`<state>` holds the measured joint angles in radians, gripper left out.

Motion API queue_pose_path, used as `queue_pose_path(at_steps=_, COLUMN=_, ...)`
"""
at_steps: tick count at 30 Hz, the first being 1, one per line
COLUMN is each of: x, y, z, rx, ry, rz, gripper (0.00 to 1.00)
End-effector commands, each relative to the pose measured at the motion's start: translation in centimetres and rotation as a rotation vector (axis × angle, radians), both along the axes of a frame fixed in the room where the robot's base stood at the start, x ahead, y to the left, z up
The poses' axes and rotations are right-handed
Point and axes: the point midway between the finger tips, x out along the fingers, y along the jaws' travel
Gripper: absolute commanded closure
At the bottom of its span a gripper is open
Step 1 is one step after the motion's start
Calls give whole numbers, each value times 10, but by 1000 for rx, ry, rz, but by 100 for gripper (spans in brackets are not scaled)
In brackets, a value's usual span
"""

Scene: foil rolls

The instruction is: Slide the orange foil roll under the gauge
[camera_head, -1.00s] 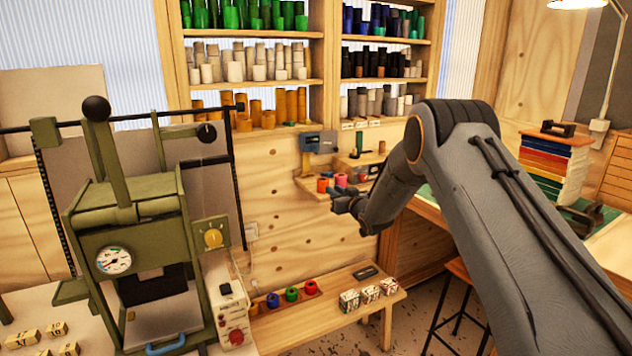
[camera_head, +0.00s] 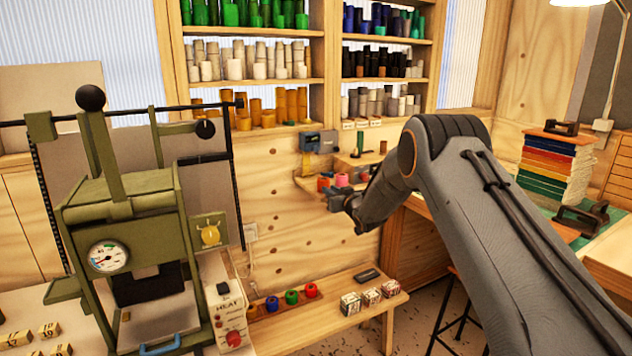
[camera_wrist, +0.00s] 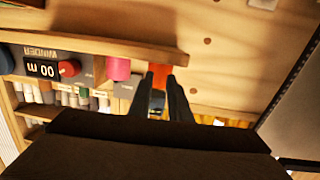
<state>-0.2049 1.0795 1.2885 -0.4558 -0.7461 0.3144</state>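The orange foil roll (camera_head: 323,184) stands at the left of the small wooden wall shelf, beside a pink roll (camera_head: 341,180). The gauge looks to be the blue-grey box (camera_head: 318,142) on the wall above and behind it. My gripper (camera_head: 335,197) is just in front of the shelf. In the wrist view, which looks upside down, the orange roll (camera_wrist: 160,76) shows between the tips of my gripper (camera_wrist: 160,82). The fingers are apart, and the gauge box (camera_wrist: 155,101) shows through the gap. I cannot tell whether they touch the roll.
The pink roll (camera_wrist: 118,68) and the winder display (camera_wrist: 43,68) are close on the left in the wrist view. A low bench (camera_head: 330,318) with several coloured rolls and boxes stands below. A green press (camera_head: 125,220) fills the left side.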

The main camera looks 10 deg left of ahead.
Motion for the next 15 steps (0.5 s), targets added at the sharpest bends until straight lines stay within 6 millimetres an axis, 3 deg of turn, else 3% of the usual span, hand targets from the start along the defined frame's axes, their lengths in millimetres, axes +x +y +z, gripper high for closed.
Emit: queue_pose_path(at_steps=15, x=16, y=9, z=-4, rx=-1, ry=0, rz=1, gripper=83)
